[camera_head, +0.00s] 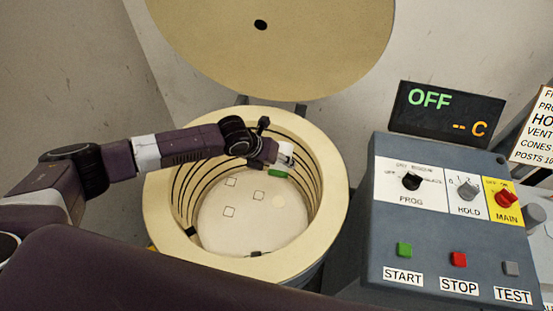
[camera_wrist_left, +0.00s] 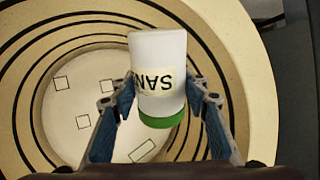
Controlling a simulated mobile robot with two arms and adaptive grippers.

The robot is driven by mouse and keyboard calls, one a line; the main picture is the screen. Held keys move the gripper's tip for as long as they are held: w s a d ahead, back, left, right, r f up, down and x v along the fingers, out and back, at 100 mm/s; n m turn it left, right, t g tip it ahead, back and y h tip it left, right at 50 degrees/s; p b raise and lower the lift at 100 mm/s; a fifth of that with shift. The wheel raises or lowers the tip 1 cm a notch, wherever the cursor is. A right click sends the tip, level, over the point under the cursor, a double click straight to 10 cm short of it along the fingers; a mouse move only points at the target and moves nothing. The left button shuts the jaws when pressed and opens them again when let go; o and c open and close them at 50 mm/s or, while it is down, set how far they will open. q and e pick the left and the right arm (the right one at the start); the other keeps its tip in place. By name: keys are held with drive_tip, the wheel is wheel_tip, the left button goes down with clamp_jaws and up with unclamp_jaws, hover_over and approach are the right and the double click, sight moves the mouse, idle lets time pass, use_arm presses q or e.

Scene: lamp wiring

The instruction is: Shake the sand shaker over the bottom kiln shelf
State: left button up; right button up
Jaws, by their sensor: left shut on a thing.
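The sand shaker (camera_wrist_left: 158,60) is a white bottle with a green cap and an upside-down label reading "SAN". My left gripper (camera_wrist_left: 162,100) is shut on it, one finger on each side. In the head view my left arm reaches into the open kiln from the left, and the shaker (camera_head: 285,158) is held with its green end down. It is above the right back part of the bottom kiln shelf (camera_head: 240,225), a pale disc with several outlined squares and a faint yellowish round patch. No falling sand can be made out. My right gripper is not in view.
The kiln's thick cream rim (camera_head: 160,215) and grooved wall surround the shaker closely on the right. The round lid (camera_head: 285,50) stands open behind. A control panel (camera_head: 450,220) with knobs and buttons stands on the right; its display (camera_head: 445,112) reads OFF.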

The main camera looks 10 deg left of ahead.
use_arm(q)
drive_tip(key=shift+w+a, duration=0.2)
drive_tip(key=shift+a, duration=0.9)
drive_tip(key=shift+d, duration=1)
drive_tip(key=shift+a, duration=0.1)
wheel_tip(320, 180, up, 12)
drive_tip(key=p, duration=1)
